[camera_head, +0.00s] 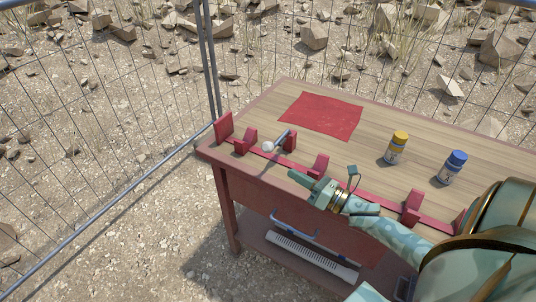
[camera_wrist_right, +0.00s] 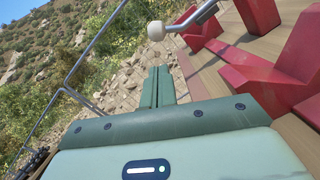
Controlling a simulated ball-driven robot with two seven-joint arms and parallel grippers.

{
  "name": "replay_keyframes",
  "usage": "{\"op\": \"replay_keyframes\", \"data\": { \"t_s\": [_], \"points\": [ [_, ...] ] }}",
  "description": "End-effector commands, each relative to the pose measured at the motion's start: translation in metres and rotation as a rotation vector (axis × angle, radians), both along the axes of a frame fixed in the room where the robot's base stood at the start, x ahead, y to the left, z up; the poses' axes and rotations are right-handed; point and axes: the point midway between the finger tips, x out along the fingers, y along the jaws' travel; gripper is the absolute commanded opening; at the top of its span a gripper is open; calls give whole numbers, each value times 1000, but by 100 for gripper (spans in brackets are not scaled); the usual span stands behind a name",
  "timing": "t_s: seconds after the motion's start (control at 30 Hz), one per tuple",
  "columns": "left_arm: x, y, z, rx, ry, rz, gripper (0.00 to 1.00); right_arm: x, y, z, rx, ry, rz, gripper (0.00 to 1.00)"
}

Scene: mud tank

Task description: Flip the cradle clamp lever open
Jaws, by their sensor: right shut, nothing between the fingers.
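The clamp lever (camera_head: 280,139) is a grey metal rod with a white ball knob (camera_head: 268,146) on its end. It sits at a red cradle block (camera_head: 290,142) near the table's left end, with the knob toward the front edge. In the right wrist view the lever rod (camera_wrist_right: 198,16) and white knob (camera_wrist_right: 156,30) show at the top, beyond the fingertips. My right gripper (camera_head: 291,173) is shut and empty, to the right of the knob and nearer the front edge, apart from it. Its green fingers (camera_wrist_right: 157,72) lie together in the wrist view. My left gripper is not in view.
The red cradle rail (camera_head: 377,194) with several upright blocks runs along the front of the wooden table (camera_head: 360,157). A wire fence (camera_head: 100,110) stands behind and left.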

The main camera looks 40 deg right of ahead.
Motion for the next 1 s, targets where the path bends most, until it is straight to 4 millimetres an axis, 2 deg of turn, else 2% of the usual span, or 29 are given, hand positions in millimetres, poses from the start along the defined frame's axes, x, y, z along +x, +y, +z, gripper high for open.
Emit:
{"op": "replay_keyframes", "data": {
  "t_s": [0.27,0.7,0.8,1.0],
  "points": [
    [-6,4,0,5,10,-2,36,7,2,1,0,-1,0,0],
    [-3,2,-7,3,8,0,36,76,26,9,0,-1,0,0],
    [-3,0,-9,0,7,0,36,86,29,10,1,0,0,0],
    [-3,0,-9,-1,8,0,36,94,32,11,1,1,-1,0]
  ]
}}
